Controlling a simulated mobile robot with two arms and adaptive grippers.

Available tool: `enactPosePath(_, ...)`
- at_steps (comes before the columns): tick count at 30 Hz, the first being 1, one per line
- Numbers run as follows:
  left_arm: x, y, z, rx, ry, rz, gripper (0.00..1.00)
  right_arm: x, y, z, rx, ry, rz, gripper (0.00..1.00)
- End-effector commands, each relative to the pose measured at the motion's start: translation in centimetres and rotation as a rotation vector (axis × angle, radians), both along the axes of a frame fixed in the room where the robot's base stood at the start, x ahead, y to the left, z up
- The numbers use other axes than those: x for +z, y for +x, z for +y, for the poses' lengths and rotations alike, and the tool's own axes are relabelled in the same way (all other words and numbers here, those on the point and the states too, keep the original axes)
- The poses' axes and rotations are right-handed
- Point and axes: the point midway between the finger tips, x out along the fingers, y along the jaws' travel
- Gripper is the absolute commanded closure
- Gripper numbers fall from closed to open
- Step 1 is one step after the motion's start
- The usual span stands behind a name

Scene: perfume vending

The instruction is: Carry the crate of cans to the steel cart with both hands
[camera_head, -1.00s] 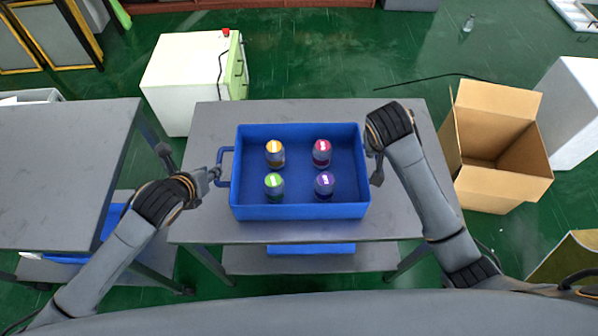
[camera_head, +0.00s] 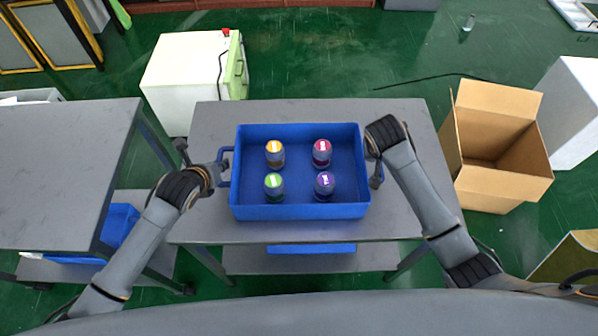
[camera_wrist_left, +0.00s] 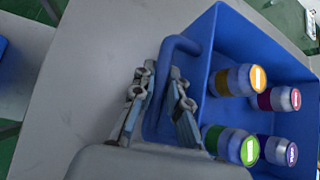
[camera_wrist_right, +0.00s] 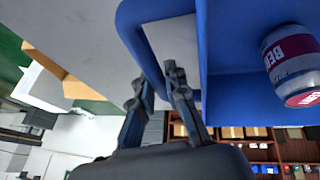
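The blue crate (camera_head: 300,212) stands on a grey table (camera_head: 400,225), with yellow (camera_head: 275,152), red (camera_head: 321,152), green (camera_head: 274,187) and purple (camera_head: 324,185) topped cans upright inside. My left gripper (camera_head: 222,168) is at the crate's left handle (camera_wrist_left: 166,70). In the left wrist view its fingers (camera_wrist_left: 158,108) are apart, with the handle bar running between them. My right gripper (camera_head: 374,172) is at the right handle (camera_head: 371,158). In the right wrist view its fingers (camera_wrist_right: 158,100) are apart on either side of the handle bar (camera_wrist_right: 133,42). Another grey-topped table or cart (camera_head: 60,170) stands at left, its top empty.
An open cardboard box (camera_head: 490,185) stands on the green floor right of the table. A white cabinet (camera_head: 185,75) stands behind it. Blue bins sit on the lower shelves of the table (camera_head: 310,249) and the left unit (camera_head: 120,225). A gap separates the two tops.

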Motion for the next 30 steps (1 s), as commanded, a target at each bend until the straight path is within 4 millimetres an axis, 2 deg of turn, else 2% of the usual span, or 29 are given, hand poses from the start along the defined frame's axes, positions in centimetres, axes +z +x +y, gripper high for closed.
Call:
enactPosePath(17, 0.6, 0.1, 0.0, 0.000, -0.001, -0.004, 1.00, 0.6, 0.1, 0.0, 0.000, 0.000, -0.004, 1.00)
enactPosePath(30, 4.1, 0.1, 0.0, 0.000, -0.001, -0.004, 1.00, 4.1, 0.1, 0.0, 0.000, 0.000, -0.004, 1.00)
